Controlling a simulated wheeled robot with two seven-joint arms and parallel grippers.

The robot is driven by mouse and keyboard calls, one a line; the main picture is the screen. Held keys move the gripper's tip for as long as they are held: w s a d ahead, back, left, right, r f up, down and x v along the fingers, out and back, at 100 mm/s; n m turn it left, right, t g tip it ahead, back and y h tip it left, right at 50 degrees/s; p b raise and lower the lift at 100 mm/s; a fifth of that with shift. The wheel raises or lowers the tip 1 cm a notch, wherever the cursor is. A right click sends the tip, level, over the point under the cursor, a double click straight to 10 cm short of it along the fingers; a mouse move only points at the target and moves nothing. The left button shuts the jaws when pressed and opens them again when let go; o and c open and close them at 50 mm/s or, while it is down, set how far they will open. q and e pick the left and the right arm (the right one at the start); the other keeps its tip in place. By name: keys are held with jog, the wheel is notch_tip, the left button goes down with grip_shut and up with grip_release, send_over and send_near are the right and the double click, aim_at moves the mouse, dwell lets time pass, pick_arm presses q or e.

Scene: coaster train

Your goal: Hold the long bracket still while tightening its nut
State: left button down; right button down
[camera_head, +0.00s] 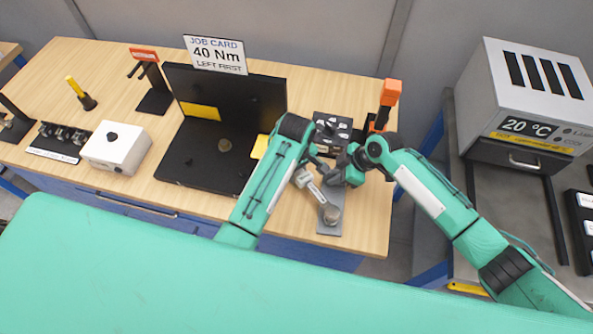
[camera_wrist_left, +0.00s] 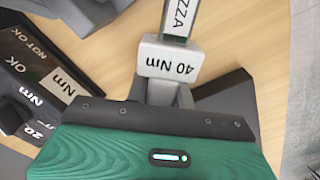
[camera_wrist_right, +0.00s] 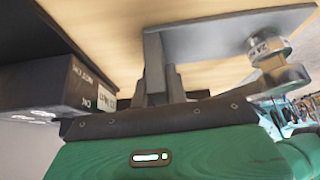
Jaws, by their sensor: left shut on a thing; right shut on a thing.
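The long bracket (camera_head: 329,226) is a grey plate near the bench's front right edge; it also shows in the right wrist view (camera_wrist_right: 205,38). My right gripper (camera_wrist_right: 160,85) is shut on a grey upright part of it. My left gripper (camera_wrist_left: 165,95) is shut on a wrench with a white 40 Nm block (camera_wrist_left: 170,62). In the head view the wrench (camera_head: 310,184) slants down to a round metal head (camera_head: 330,213) over the plate's near end. The nut is not clearly visible, and I cannot tell whether the head is seated on it.
A black OK / NOT OK box (camera_head: 333,127) and an orange-topped stand (camera_head: 389,93) are just behind my grippers. A black angled fixture (camera_head: 205,158) and a white box (camera_head: 116,147) are to the left. The job card (camera_head: 216,54) reads 40 Nm, left first.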

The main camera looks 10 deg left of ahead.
pick_arm(q)
jog(key=shift+f, duration=0.35)
dwell(0.5)
jog(key=shift+w+d+m, duration=0.6)
dwell(0.8)
jog(key=shift+s+a+n, duration=0.3)
dwell(0.4)
jog(key=shift+r, duration=2.25)
